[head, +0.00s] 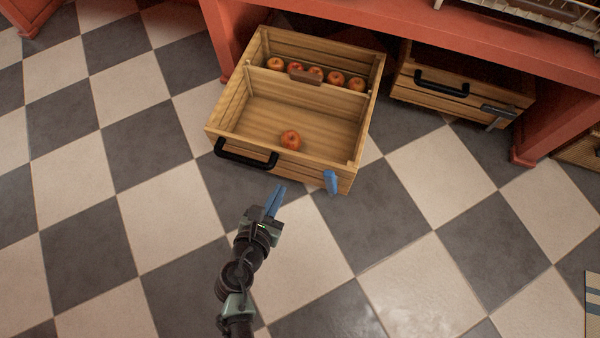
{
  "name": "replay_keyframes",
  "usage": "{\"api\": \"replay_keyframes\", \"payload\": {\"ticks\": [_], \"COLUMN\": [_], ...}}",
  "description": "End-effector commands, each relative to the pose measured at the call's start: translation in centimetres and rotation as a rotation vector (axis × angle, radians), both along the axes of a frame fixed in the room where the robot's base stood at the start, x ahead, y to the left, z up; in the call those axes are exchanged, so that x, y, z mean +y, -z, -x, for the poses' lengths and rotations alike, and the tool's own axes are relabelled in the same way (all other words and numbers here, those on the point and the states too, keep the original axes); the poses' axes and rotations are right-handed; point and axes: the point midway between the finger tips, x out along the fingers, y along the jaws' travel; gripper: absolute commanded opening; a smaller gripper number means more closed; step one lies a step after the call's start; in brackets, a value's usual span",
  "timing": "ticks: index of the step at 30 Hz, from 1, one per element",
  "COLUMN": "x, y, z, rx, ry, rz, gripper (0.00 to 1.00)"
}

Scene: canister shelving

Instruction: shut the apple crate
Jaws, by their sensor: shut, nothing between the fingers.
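The wooden apple crate (228,105) stands pulled out on the checkered floor from under the red counter. A divider splits it: several apples (315,74) sit in a row in the back compartment, and one apple (290,140) lies in the front compartment. A black bar handle (246,154) is on the left part of its front face. A blue piece (331,182) shows at the right part of the front. My gripper (276,199), with blue fingers, is in front of the crate, right of the handle. It is shut and empty; whether it touches the crate is unclear.
A second wooden crate (430,96) with a black handle and a grey metal piece (498,115) sits under the red counter (470,45) at the right. A counter leg (535,135) stands beyond it. The floor in front and at the left is clear.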

Motion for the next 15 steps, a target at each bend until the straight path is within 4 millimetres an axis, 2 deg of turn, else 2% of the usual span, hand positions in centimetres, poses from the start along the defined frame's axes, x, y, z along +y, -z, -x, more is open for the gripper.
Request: {"api": "replay_keyframes", "payload": {"ticks": [1, 4, 7, 11, 15], "x": [0.4, 0.8, 0.7, 0.1, -0.7], "y": [2.0, 3.0, 3.5, 4.4, 6.1], "z": [0.8, 1.5, 1.3, -0.2, -2.7], "rx": [0.025, 0.049, 0.055, 0.053, 0.051], "ry": [-0.02, -0.047, -0.054, -0.051, -0.049], "rz": [0.027, 0.065, 0.076, 0.076, 0.075], "gripper": [0.0, 0.0, 0.0, 0.0, 0.0]}}
